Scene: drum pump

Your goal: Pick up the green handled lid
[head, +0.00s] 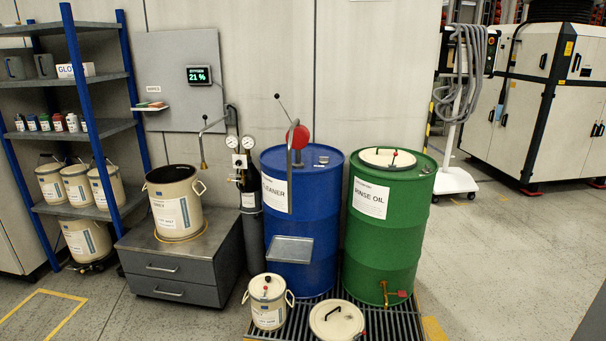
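I cannot make out a green handle on any lid. A cream lid (388,158) with a dark handle and a small red part lies on top of the green drum (384,225), labelled RINSE OIL. Another round cream lid (330,322) with a black handle is at the bottom centre, over the floor grating; what is under it is cut off by the frame edge. A small cream can (268,312) with a dark knob and a red spot on top stands to its left. Neither of my grippers is in view.
A blue drum (320,225) with a red-wheeled pump stands left of the green drum. An open cream bucket (178,215) is on a grey drawer cabinet (180,292). A shelf (85,133) of cans stands left. A white hose cart (457,178) stands right. Floor at right is clear.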

